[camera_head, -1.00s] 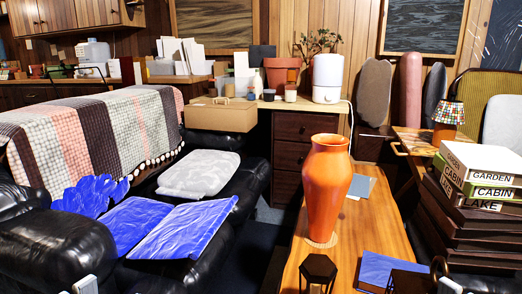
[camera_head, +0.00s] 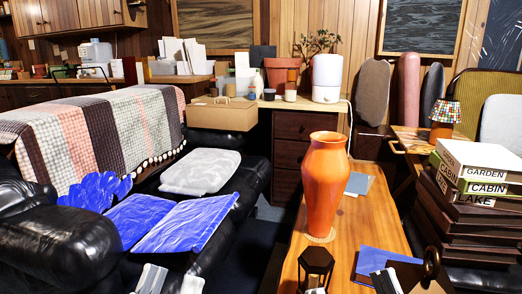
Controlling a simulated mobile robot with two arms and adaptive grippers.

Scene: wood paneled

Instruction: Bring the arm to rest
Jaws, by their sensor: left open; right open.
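My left gripper (camera_head: 171,281) shows at the bottom edge, left of centre, with its pale fingertips apart and nothing seen between them. It is in front of the black leather sofa. My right gripper (camera_head: 350,288) shows at the bottom edge, right of centre, over the near end of the wooden table. Its fingertips are apart, and most of it is below the frame. Both arms are largely out of view.
The wooden table (camera_head: 345,235) bears an orange vase (camera_head: 325,190), a dark lantern (camera_head: 316,266) and a blue book (camera_head: 378,260). The sofa (camera_head: 60,240) bears blue cushions (camera_head: 185,226) and a grey cushion (camera_head: 200,172). Stacked boxes (camera_head: 470,190) stand at right.

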